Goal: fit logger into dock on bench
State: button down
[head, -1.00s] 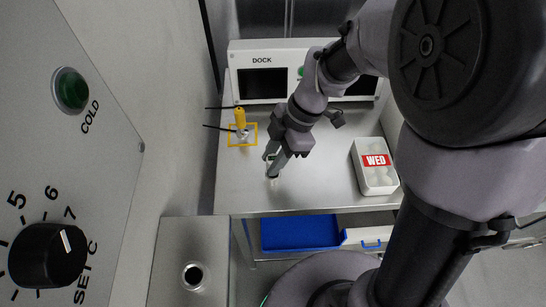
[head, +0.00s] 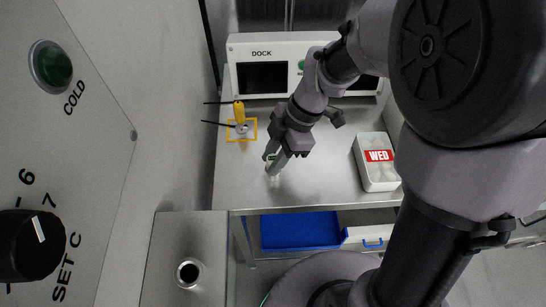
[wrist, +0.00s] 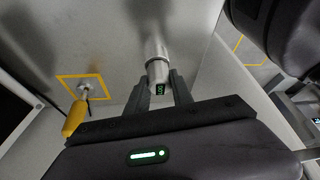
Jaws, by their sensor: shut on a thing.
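My gripper (head: 277,164) is low over the middle of the bench (head: 325,175). The white dock unit (head: 292,44), labelled DOCK, stands at the bench's back, with a dark rectangular window (head: 262,78) under the label. My arm covers part of its right side. The gripper is in front of the dock and apart from it.
A yellow-handled tool (head: 239,113) stands in a yellow square outline at the bench's left. A white box marked WED (head: 378,173) is at the right. A steel block with a round hole (head: 189,272) is front left. The bench middle is clear.

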dwell(0.9)
jog(key=c, duration=0.8)
grip_release()
dwell(0.4)
jog(key=p+v, duration=0.5)
jog(key=v, duration=0.2)
